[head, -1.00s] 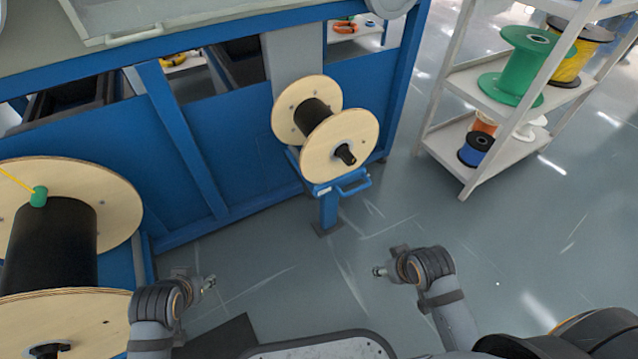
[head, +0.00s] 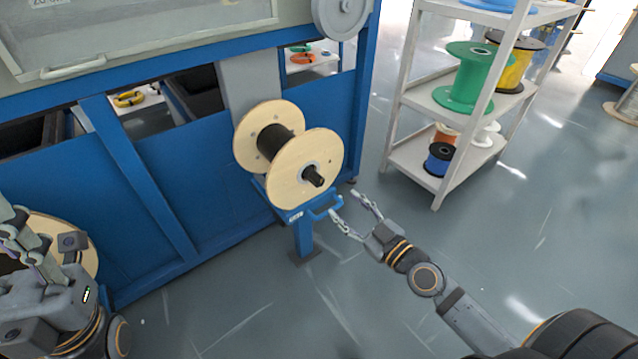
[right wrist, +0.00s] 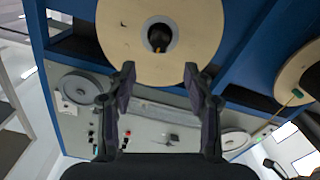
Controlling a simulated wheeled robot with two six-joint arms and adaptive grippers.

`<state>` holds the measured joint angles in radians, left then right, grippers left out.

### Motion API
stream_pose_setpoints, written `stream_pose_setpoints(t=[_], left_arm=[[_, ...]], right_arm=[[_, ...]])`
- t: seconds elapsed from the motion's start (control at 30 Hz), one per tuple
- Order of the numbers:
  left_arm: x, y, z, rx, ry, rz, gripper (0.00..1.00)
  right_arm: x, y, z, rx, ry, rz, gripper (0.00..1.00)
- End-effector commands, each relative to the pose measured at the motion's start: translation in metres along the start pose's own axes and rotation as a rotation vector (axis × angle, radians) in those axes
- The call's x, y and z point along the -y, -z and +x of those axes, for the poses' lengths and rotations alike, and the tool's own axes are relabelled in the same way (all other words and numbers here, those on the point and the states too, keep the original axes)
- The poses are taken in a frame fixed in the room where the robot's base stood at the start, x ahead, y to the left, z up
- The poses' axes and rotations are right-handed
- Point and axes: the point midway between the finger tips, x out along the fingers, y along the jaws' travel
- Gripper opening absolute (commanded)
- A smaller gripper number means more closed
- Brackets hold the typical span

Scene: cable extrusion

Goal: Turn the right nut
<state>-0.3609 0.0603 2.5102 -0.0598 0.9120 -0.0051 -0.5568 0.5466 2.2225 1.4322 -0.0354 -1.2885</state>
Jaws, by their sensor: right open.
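A small wooden spool (head: 300,185) with a black core stands on a blue stand, and a black nut (head: 314,177) on a shaft sticks out of its front face. The spool face (right wrist: 125,30) and its dark nut (right wrist: 158,38) also show in the right wrist view. My right gripper (head: 350,206) is open and empty, to the lower right of the nut and apart from it. In the right wrist view its fingers (right wrist: 159,72) are spread below the nut. My left gripper (head: 14,228) is at the left edge, in front of a large spool (head: 75,235); its jaws are unclear.
The blue stand (head: 303,235) has a handle (head: 328,206) close to my right gripper. A blue machine frame (head: 200,170) stands behind the spool. A white shelf (head: 420,165) with coloured reels is at the right. The floor between the stand and shelf is clear.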

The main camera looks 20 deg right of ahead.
Motion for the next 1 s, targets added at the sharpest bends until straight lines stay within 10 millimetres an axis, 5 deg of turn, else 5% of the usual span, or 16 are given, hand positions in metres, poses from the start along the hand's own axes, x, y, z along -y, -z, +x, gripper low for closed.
stream_pose_setpoints(t=[0.27,0.7,1.0], left_arm=[[0.001,0.002,0.007,-0.007,0.000,-0.003,0.40],[0.004,0.004,0.023,-0.007,0.002,-0.016,0.40],[0.004,0.004,0.023,-0.008,0.002,-0.016,0.40]], right_arm=[[-0.004,0.002,0.013,-0.002,-0.011,0.001,0.52],[-0.001,0.001,0.093,0.000,-0.004,0.002,0.52],[-0.001,0.000,0.105,0.002,-0.002,0.000,0.52]])
